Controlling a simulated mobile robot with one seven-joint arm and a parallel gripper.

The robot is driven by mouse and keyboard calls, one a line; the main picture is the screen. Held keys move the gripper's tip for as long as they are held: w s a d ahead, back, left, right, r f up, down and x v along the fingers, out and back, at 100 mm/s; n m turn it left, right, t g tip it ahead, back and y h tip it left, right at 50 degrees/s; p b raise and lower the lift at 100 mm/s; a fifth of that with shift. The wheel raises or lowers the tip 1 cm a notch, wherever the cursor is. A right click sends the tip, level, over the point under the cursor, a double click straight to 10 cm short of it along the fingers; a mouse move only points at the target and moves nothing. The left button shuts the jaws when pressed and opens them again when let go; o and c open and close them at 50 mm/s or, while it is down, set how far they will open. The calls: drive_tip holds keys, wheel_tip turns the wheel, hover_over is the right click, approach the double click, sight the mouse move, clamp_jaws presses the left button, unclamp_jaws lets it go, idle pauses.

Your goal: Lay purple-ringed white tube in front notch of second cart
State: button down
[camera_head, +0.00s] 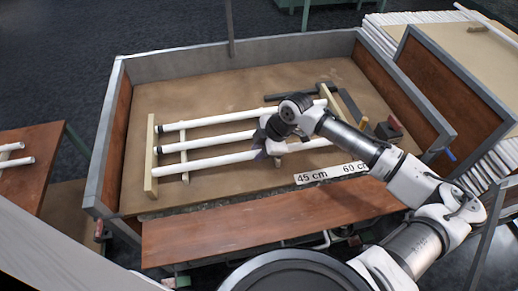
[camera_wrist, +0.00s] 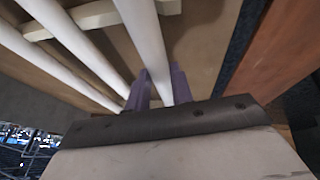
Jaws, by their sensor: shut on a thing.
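My gripper (camera_head: 270,150) is over the cart (camera_head: 230,72) in front of me, shut on the frontmost white tube (camera_head: 205,162). In the wrist view, the fingers (camera_wrist: 158,88) close around this white tube (camera_wrist: 146,35). The tube's left end is at the left notched wooden rail (camera_head: 151,185); I cannot tell whether it sits in the notch or just above it. No purple ring shows on it. Behind it lie a middle white tube (camera_head: 210,141) and a back white tube (camera_head: 210,119), both with dark left ends. My gripper and arm hide part of the tubes.
A label strip (camera_head: 330,173) reading 45 cm and 60 cm lies at the cart's front. A brown bench board (camera_head: 240,232) is in front. More white tubes (camera_head: 15,161) lie on a surface at left.

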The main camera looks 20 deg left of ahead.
drive_tip(key=shift+f, duration=0.1)
drive_tip(key=shift+f+b, duration=0.45)
drive_tip(key=shift+f, duration=0.05)
drive_tip(key=c, duration=1.2)
unclamp_jaws()
drive_tip(key=shift+r, duration=0.15)
drive_tip(key=shift+r+p, duration=0.4)
drive_tip(key=shift+p, duration=0.05)
drive_tip(key=b+v, duration=0.1)
drive_tip(key=v, duration=1.1)
drive_tip(key=shift+b, duration=0.4)
drive_tip(key=shift+w, duration=0.1)
